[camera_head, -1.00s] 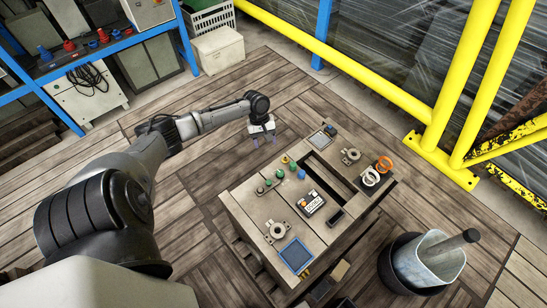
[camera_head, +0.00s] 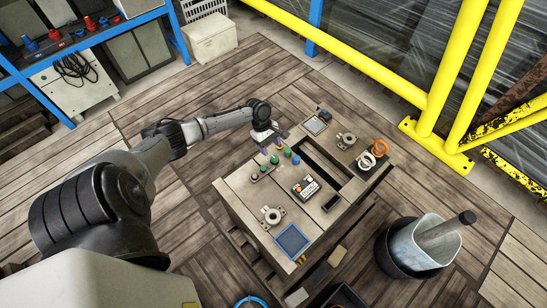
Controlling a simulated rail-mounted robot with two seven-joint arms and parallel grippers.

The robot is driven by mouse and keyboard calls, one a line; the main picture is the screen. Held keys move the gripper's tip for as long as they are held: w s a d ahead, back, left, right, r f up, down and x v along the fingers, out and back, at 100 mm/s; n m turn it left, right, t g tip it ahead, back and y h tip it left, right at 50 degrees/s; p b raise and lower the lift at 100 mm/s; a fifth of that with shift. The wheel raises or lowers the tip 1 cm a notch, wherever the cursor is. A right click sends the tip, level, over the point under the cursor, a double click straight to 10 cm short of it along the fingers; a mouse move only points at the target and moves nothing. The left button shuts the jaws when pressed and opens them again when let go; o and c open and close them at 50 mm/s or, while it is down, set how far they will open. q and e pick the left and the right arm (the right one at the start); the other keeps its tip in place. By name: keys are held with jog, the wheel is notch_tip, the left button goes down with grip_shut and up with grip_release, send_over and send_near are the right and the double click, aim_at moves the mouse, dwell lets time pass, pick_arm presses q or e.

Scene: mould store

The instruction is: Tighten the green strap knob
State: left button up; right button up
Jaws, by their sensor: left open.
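Several small green knobs stand in a cluster on the top of a wooden mould block (camera_head: 237,190). One green knob (camera_head: 275,160) is in the middle, another green knob (camera_head: 287,152) is to its right, and a smaller green one (camera_head: 263,169) is to its left. I cannot tell which of them is the strap knob. A blue knob (camera_head: 296,160) stands beside them. My left gripper (camera_head: 274,147) is open, pointing down just behind the cluster, with its fingers apart from the green knobs. My right gripper is not in view.
A small labelled box (camera_head: 304,187), a blue-framed pad (camera_head: 292,241), and orange (camera_head: 379,149) and white (camera_head: 366,160) rings lie on the block. Yellow rails (camera_head: 375,80) run behind.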

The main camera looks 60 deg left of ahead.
aim_at(274, 158)
pick_arm(q)
jog(key=shift+b+x, duration=0.7)
jog(key=shift+x, duration=2.05)
jog(key=c, duration=0.9)
jog(key=shift+c, duration=0.2)
